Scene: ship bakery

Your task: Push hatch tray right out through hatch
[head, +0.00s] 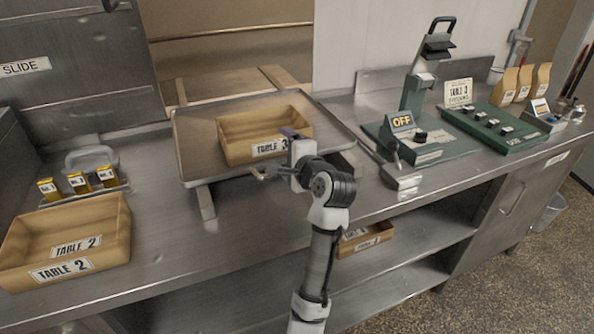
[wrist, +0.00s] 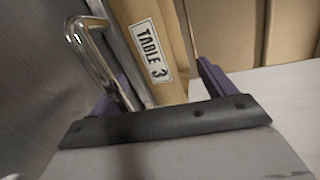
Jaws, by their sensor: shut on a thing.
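The hatch tray (head: 190,140) is a wide, shallow metal tray on raised rails at the hatch. It carries a tan box (head: 235,150) labelled TABLE 3; the box also shows in the wrist view (wrist: 155,20). My gripper (head: 283,152) is at the tray's front edge, shut on its chrome handle (wrist: 92,58). The purple fingers stand on either side of the tray rim and box label in the wrist view; the exact contact is partly hidden. The hatch opening (head: 225,55) is behind the tray, with wooden boards (head: 225,85) beyond it.
A TABLE 2 box (head: 65,250) and small gold packets (head: 78,182) are on the left counter. A green machine marked OFF (head: 415,145), a lever (head: 400,172) and a green button panel (head: 495,125) stand to the right. Another box (head: 365,240) is on the shelf below.

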